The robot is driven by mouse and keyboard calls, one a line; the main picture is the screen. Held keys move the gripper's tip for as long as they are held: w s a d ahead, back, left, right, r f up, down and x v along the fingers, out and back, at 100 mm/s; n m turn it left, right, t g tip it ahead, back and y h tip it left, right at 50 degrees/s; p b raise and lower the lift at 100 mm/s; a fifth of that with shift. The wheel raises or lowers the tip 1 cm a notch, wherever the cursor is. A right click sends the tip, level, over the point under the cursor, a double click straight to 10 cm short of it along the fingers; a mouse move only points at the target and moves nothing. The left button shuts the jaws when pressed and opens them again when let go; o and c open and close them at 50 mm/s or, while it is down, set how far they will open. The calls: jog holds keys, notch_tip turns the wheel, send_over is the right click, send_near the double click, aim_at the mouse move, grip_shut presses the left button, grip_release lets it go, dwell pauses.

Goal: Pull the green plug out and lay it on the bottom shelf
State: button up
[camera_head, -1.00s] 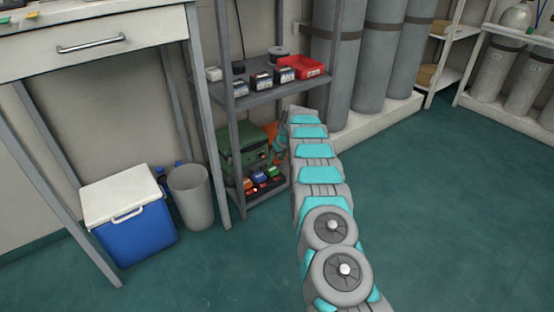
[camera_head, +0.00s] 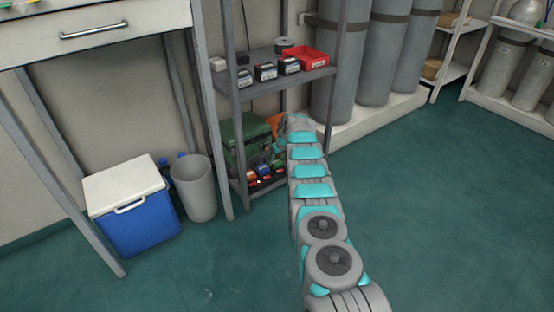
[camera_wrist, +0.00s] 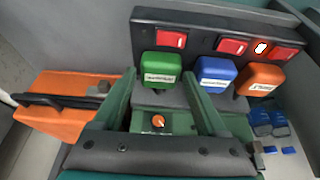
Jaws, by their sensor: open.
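In the wrist view the green plug (camera_wrist: 162,67) sits in a dark power strip (camera_wrist: 205,40), left of a blue plug (camera_wrist: 216,72) and an orange plug (camera_wrist: 262,78). My gripper (camera_wrist: 158,76) is open, its two fingers pointing toward the strip, one on either side of the green plug's front. Nothing is held; I cannot tell whether the fingers touch the plug.
Red switches (camera_wrist: 172,39) line the strip; one by the orange plug glows. A green box (camera_head: 246,140) stands on the bottom shelf. An orange object (camera_wrist: 66,105) lies left of my fingers. The upper shelf holds a red tray (camera_head: 306,59). Blue pieces (camera_wrist: 268,122) lie at right.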

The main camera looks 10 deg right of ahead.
aim_at(277, 161)
jog(key=shift+c, duration=0.3)
grip_shut()
dwell(0.8)
jog(key=shift+r, duration=1.75)
dwell(0.4)
dwell(0.4)
